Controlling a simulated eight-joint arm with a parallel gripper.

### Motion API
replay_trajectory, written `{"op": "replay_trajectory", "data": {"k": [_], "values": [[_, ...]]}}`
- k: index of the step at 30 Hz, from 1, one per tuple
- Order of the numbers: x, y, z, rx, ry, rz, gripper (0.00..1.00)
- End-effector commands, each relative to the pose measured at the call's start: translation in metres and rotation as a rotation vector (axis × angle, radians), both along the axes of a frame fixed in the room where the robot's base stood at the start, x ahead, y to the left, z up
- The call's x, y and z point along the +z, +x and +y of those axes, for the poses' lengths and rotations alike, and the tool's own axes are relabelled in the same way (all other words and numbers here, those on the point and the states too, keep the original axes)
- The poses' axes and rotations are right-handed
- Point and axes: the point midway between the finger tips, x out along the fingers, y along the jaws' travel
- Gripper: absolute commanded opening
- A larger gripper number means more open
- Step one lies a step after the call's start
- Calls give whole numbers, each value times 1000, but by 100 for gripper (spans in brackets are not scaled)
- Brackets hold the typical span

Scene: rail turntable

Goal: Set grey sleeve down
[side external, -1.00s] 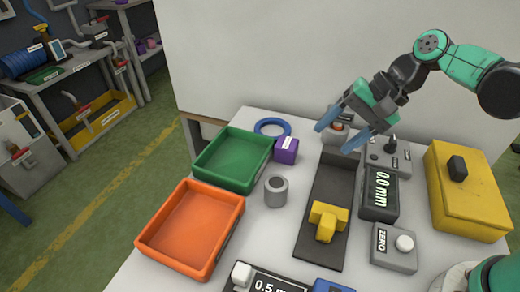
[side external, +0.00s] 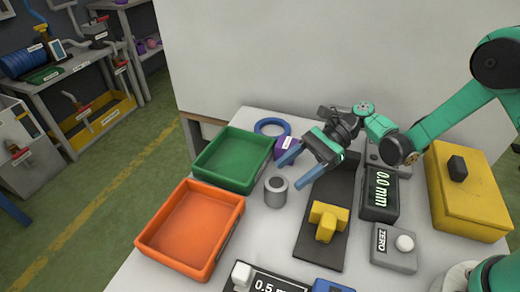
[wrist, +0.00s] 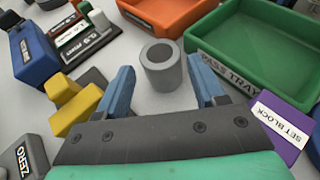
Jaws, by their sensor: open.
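The grey sleeve (side external: 276,191) is a short hollow cylinder standing upright on the white table, to the right of the trays. In the wrist view the sleeve (wrist: 162,66) stands just ahead of the fingertips, roughly between their lines. My gripper (side external: 289,173) is open, its blue fingers spread, close to the sleeve on its upper right in the side view. In the wrist view my gripper (wrist: 163,84) shows both blue fingers apart with nothing held between them. Whether a finger touches the sleeve I cannot tell.
A green pass tray (side external: 203,180) and an orange tray (side external: 150,245) lie left. A purple set block (side external: 280,153) and blue ring (side external: 258,127) are behind. A yellow piece (side external: 327,220) sits on a dark plate, beside the 0.0 mm display (side external: 380,193). A yellow box (side external: 470,205) stands right.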

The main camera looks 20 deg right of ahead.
Motion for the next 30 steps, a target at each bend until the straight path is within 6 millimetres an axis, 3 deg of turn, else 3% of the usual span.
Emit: {"op": "replay_trajectory", "data": {"k": [10, 18, 27, 30], "values": [[-25, 0, 1, 0, -1, -1, 63], [-40, -5, 41, 3, -1, -2, 63], [-42, -5, 46, -1, -1, -1, 63], [-42, -5, 46, -1, -1, -1, 34]]}}
